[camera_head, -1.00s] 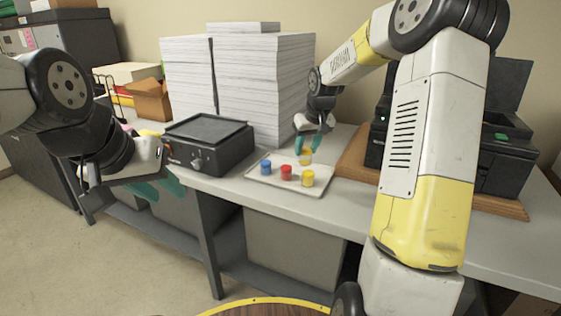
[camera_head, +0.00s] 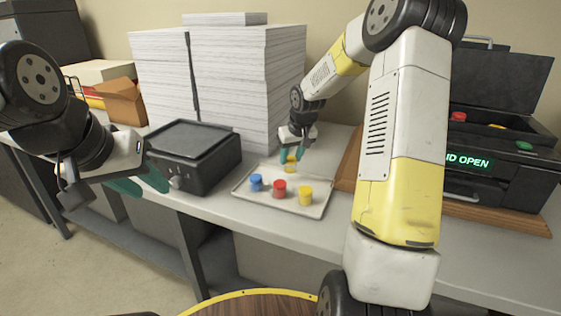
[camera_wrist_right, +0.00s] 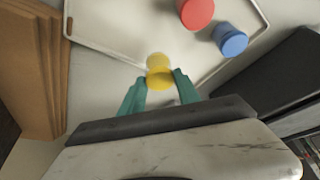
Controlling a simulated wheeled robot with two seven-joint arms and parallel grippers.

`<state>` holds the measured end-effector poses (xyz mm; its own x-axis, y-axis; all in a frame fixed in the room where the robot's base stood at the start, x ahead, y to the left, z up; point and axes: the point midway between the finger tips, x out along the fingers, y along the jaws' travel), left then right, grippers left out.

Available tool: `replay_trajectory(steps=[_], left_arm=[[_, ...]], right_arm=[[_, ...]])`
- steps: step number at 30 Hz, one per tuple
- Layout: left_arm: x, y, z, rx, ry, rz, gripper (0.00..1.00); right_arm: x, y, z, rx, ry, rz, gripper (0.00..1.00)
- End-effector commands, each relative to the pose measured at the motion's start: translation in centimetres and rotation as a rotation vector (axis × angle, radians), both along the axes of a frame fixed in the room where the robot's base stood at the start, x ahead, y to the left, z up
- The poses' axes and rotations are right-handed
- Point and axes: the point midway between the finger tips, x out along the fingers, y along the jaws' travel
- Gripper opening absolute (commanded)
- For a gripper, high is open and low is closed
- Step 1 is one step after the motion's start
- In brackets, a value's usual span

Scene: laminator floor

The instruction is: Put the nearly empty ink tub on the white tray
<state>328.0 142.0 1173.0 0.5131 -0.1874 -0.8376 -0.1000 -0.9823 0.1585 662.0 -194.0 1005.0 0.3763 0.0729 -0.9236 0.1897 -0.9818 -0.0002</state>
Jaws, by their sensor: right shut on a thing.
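A yellow ink tub (camera_head: 291,164) is between the fingers of my right gripper (camera_head: 295,152), which is shut on it at the back edge of the white tray (camera_head: 270,203). In the right wrist view the tub (camera_wrist_right: 158,72) sits between the teal fingertips (camera_wrist_right: 159,82), in front of the tray's rim. Whether it touches the tray is unclear, and its fill level cannot be read. A blue tub (camera_head: 256,183), a red tub (camera_head: 279,188) and another yellow tub (camera_head: 305,196) stand on the tray. My left gripper (camera_head: 140,183) is open and empty, left of the tray.
A black device with a knob (camera_head: 190,155) stands left of the tray, with tall paper stacks (camera_head: 240,85) behind.

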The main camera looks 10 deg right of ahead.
Motion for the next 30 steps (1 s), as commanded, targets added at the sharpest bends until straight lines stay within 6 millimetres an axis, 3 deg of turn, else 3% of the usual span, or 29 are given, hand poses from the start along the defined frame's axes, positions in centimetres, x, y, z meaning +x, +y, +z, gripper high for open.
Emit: replay_trajectory(steps=[7, 17, 18, 21, 30], left_arm=[[0.0, 0.0, 0.0, 0.0, 0.0, 0.0, 0.36], [0.0, 0.0, 0.0, 0.0, 0.0, 0.0, 0.36], [0.0, 0.0, 0.0, 0.0, 0.0, 0.0, 0.36], [0.0, 0.0, 0.0, 0.0, 0.0, 0.0, 0.36], [0.0, 0.0, 0.0, 0.0, 0.0, 0.0, 0.36]], right_arm=[[0.0, 0.1, -3.3, 0.001, 0.002, 0.002, 0.0], [0.0, 0.1, -3.6, 0.0, 0.001, 0.001, 0.0], [0.0, 0.1, -3.7, 0.0, 0.001, 0.001, 0.41], [0.0, 0.1, -3.7, 0.001, 0.0, 0.001, 0.6], [0.0, 0.0, -3.6, 0.001, 0.0, 0.0, 0.61]])
